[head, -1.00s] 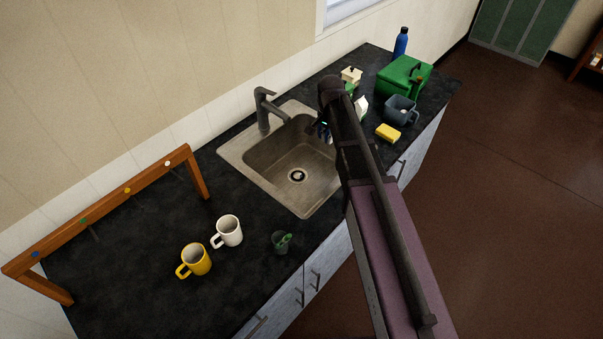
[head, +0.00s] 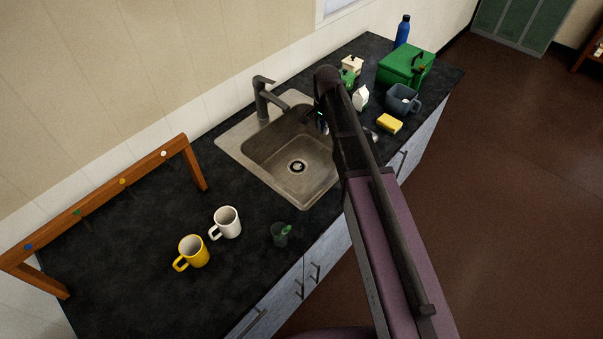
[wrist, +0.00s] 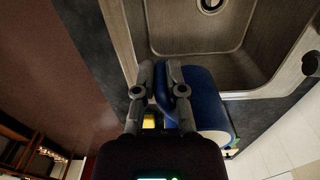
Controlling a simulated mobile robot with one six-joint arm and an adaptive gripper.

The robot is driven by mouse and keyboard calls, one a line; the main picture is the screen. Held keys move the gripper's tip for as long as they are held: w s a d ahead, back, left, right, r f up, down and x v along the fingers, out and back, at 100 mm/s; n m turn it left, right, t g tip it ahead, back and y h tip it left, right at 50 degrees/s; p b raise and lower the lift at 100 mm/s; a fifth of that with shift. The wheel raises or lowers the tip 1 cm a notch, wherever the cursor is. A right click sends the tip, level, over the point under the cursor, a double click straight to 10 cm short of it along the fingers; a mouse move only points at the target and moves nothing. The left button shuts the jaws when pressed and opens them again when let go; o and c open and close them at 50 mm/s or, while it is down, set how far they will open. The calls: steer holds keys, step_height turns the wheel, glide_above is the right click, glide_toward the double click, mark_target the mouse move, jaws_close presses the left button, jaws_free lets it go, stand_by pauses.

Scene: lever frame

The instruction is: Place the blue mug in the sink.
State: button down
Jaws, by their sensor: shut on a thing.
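The blue mug (wrist: 205,95) is in my gripper (wrist: 160,70) in the wrist view. It lies tilted against the right-hand finger, and which part of it is clamped is not clear. In the head view my arm hides most of the mug; the gripper (head: 321,117) shows as a dark shape beside the arm's end, at the sink's far right side. The sink (head: 238,150) is a steel basin with a round drain; it also shows in the wrist view (wrist: 160,25), ahead of the gripper. The mug appears near the basin's edge; its height above it is unclear.
A faucet (head: 265,100) stands behind the sink. A white mug (head: 228,222), yellow mug (head: 193,252) and dark green cup (head: 280,235) stand left and in front.

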steer(key=a+f+m+b, duration=0.5)
steer(key=a+f+b, duration=0.1)
steer(key=f+b, duration=0.2)
steer(key=a+f+m+b, duration=0.5)
steer(key=a+f+b, duration=0.1)
steer(key=f+b, duration=0.3)
steer(key=shift+w+f+m, duration=0.15)
steer(key=shift+f+m, duration=0.25)
steer(key=shift+f, duration=0.25)
step_height(320, 180, down, 6)
steer(key=b, duration=0.6)
steer(key=shift+f+b, duration=0.1)
steer(key=shift+b, duration=0.25)
steer(key=shift+f+b, duration=1.9)
steer(key=c, duration=0.7)
jaws_free()
